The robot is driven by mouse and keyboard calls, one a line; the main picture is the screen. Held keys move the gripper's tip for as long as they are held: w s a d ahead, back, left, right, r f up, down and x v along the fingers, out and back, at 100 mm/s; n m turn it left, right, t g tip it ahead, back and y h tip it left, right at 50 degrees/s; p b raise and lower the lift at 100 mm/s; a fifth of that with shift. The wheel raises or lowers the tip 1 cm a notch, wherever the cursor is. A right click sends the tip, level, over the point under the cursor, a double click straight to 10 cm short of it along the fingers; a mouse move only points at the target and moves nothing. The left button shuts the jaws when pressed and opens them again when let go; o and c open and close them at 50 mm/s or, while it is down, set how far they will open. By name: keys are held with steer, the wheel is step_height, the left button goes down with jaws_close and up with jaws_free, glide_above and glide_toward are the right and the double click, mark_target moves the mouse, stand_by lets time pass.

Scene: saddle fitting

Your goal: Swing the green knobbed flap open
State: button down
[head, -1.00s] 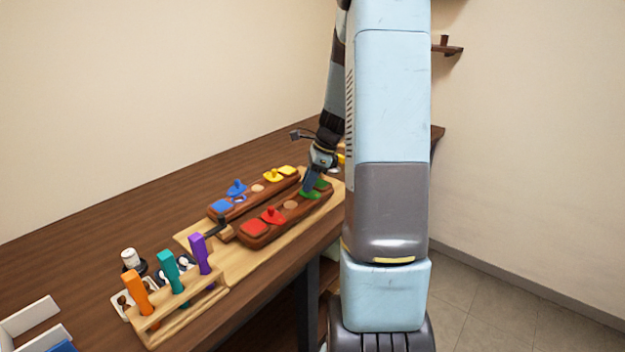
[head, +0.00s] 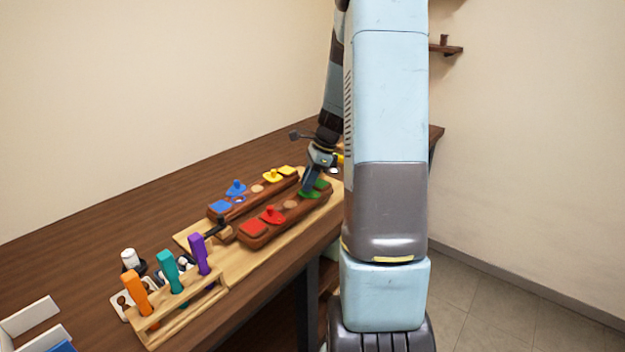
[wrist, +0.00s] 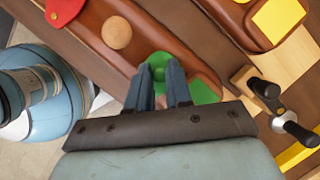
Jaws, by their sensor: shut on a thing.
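The green flap (head: 308,194) lies on the near brown block, at its right end, and shows partly behind my gripper. In the wrist view its green knob (wrist: 158,62) sits between the fingertips of my gripper (wrist: 165,72), which points down over it. My gripper (head: 308,188) is shut on the knob. A second green patch (wrist: 205,92) shows to the right of the fingers. The fingers and palm hide part of the green flap and what lies under it.
On the same block are a red knobbed flap (head: 273,216) and a round wooden disc (head: 291,205). The far block bears blue (head: 236,188) and yellow (head: 273,175) knobbed flaps. A black-handled clamp (wrist: 272,92) stands near the gripper. A tool rack (head: 185,310) is at front left.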

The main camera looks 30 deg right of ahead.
steer(key=shift+w+a+n, duration=0.15)
steer(key=shift+a+n, duration=0.1)
steer(key=shift+n, duration=0.15)
stand_by(1.1)
steer(key=c, duration=1.1)
jaws_free()
steer(key=shift+o, duration=0.2)
steer(key=shift+d, duration=0.1)
steer(key=v, duration=1.3)
steer(key=shift+d+r, duration=0.2)
steer(key=shift+r, duration=0.1)
steer(key=shift+w, duration=0.1)
